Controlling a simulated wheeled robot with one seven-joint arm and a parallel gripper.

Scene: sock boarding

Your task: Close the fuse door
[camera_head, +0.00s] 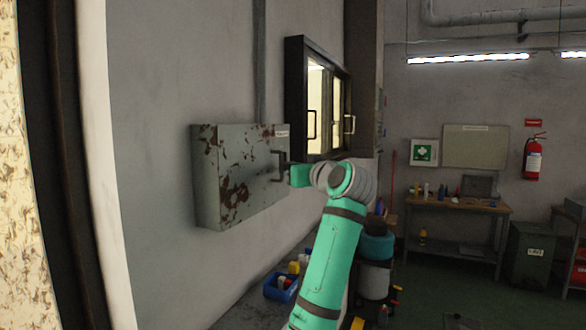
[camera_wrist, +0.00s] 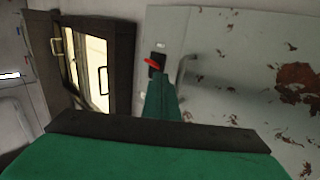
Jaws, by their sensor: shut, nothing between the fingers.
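The grey fuse box (camera_head: 205,180) hangs on the left wall. Its rust-spotted door (camera_head: 240,170) faces the room and looks flush or nearly flush with the box; I cannot tell whether a small gap is left. My gripper (camera_head: 289,174) is at the right end of the box, close to the door's handle side.
A red lever on a black plate (camera_wrist: 153,63) sits beside the fingertips. A dark-framed window (camera_head: 318,100) is just right of the box. A workbench (camera_head: 455,205) stands farther back.

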